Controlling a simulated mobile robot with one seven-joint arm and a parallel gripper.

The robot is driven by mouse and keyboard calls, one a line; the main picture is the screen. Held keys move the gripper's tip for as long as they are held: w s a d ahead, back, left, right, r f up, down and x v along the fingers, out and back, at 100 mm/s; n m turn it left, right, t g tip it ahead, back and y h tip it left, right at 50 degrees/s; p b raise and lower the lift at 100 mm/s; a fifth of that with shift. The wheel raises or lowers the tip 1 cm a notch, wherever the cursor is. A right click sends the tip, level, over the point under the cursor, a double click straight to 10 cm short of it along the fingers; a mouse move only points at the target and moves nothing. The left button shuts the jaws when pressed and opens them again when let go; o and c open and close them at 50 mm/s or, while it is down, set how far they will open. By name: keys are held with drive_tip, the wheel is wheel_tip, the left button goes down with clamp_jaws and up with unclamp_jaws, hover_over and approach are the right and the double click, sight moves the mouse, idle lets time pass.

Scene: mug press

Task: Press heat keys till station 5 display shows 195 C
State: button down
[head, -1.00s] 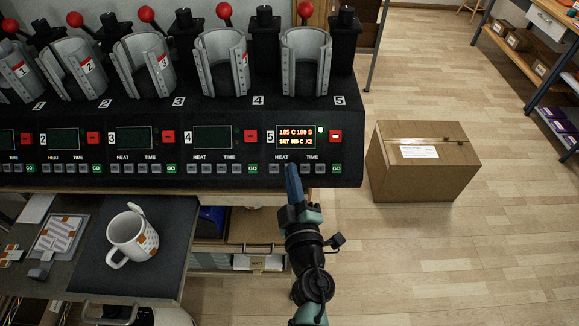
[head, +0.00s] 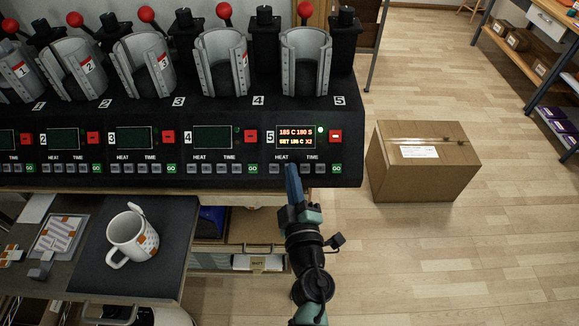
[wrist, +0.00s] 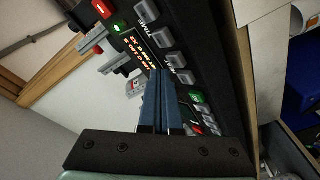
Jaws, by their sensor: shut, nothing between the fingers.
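The station 5 display (head: 296,137) is lit in the head view. Its top row appears to read 185 C 180 S. Its lower row begins with SET, but its digits are too small to read surely. Below it are the HEAT keys; the left one (head: 274,169) is visible. My gripper (head: 291,168) is shut and empty, its blue fingertips at the right HEAT key and covering it. I cannot tell if they touch it. In the wrist view the blue fingers (wrist: 161,98) lie together in front of the key panel, and the display (wrist: 143,50) shows sideways.
Station 5's TIME keys (head: 314,169) and green GO key (head: 336,169) lie just right of the fingers. A red minus key (head: 335,136) is beside the display. A white mug (head: 131,240) stands on the dark mat at lower left. A cardboard box (head: 423,163) sits on the floor at right.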

drive_tip(key=shift+w+f, duration=0.3)
drive_tip(key=shift+w+f+b, duration=0.3)
drive_tip(key=shift+w+b, duration=0.05)
drive_tip(key=shift+b, duration=0.15)
idle(0.8)
drive_tip(key=shift+s+r, duration=0.1)
drive_tip(key=shift+s+r+p, duration=0.5)
drive_tip(key=shift+s+p, duration=0.05)
drive_tip(key=shift+p, duration=0.25)
drive_tip(key=s+r+p, duration=0.1)
drive_tip(key=s+p, duration=0.1)
drive_tip(key=s+r+p, duration=0.1)
drive_tip(key=r+p, duration=0.1)
drive_tip(key=shift+s+r, duration=0.2)
drive_tip(key=shift+s, duration=0.15)
idle(2.4)
